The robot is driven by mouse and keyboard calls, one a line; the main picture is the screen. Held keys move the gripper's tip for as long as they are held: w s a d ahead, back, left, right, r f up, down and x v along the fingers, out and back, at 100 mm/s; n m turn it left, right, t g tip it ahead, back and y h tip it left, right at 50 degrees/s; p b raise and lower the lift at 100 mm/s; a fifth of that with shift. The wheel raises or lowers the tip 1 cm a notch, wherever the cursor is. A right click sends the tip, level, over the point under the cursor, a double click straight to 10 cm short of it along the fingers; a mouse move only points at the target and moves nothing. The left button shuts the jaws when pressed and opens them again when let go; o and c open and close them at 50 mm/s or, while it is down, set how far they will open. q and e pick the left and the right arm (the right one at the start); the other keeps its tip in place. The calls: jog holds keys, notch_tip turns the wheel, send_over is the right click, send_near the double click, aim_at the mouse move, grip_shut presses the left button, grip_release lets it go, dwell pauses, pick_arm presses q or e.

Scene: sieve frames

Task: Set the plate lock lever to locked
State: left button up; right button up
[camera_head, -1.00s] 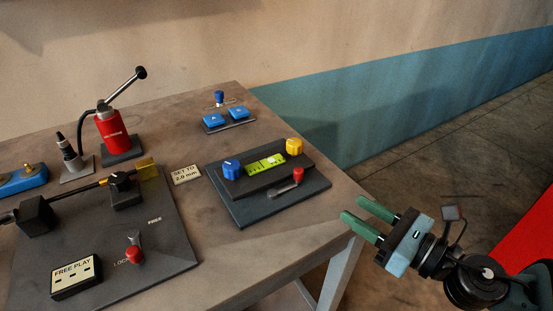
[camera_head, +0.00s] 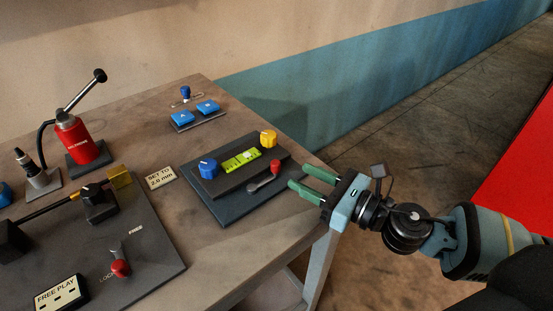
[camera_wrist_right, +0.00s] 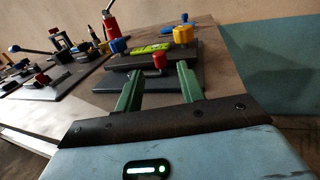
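A small lever with a red knob (camera_head: 276,166) sits at the front right of the levelling plate (camera_head: 232,208), which carries a blue knob, a yellow knob and a green vial. Its grey arm slants up right to the knob. A second red-knobbed lever (camera_head: 120,268) stands on the left board between the words FREE and LOCK, its knob on the LOCK side. I cannot tell which is the plate lock. My right gripper (camera_head: 305,177) is open and empty, just right of the levelling plate. In the wrist view the red knob (camera_wrist_right: 159,61) shows between and beyond its fingers.
The left dark board (camera_head: 165,262) holds a rod clamp and a FREE PLAY box (camera_head: 60,296). The table's right edge runs beneath my right gripper. Open floor lies to the right.

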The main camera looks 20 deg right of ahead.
aim_at(276, 162)
jog(key=p+x, duration=0.1)
jog(key=x, duration=0.7)
grip_shut()
